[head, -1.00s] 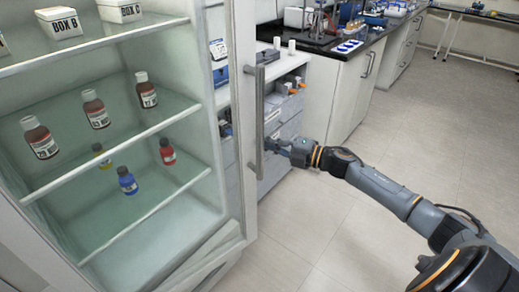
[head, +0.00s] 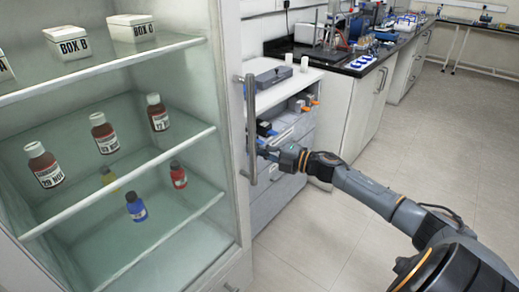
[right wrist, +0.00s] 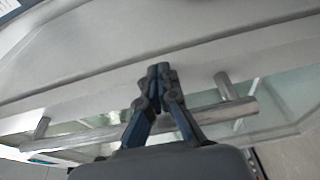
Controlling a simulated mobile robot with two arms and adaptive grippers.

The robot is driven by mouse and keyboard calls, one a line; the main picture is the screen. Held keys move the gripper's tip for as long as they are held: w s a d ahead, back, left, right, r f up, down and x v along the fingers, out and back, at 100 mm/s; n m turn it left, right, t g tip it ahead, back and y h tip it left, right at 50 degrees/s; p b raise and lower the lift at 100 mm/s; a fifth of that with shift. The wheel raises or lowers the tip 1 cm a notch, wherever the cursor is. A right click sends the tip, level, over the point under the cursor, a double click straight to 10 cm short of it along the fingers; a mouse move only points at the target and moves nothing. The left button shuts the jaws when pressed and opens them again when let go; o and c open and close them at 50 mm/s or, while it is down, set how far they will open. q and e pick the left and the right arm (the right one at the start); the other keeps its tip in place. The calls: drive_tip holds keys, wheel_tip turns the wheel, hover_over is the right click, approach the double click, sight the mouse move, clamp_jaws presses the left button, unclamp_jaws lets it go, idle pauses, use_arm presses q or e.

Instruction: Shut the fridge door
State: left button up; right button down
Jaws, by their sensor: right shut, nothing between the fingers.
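In the right wrist view the handle bar (right wrist: 235,110) crosses behind the fingers. The gripper (right wrist: 158,72) is shut and empty there, its tips beyond the bar toward the pale door panel. Whether it touches the handle or door I cannot tell. My left gripper is out of view.
The fridge shelves hold white boxes (head: 68,43), brown bottles (head: 104,133) and small coloured bottles (head: 136,207). A drawer cabinet (head: 283,200) stands behind the handle and gripper. A lab bench (head: 347,115) runs back from there. The floor (head: 420,150) at right is clear.

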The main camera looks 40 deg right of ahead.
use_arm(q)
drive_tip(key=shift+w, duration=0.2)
use_arm(e)
drive_tip(key=shift+w+d+r+h, duration=0.15)
drive_tip(key=shift+d+r, duration=0.05)
drive_tip(key=shift+r, duration=0.2)
drive_tip(key=shift+w+d+r+h, duration=0.1)
drive_tip(key=shift+d+r+h, duration=0.05)
drive_tip(key=shift+r, duration=0.2)
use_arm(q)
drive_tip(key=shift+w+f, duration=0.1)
use_arm(e)
drive_tip(key=f+v, duration=0.1)
drive_tip(key=v, duration=1.1)
drive_tip(key=shift+s+a+f, duration=0.2)
drive_tip(key=shift+s+f, duration=0.05)
drive_tip(key=shift+f, duration=0.05)
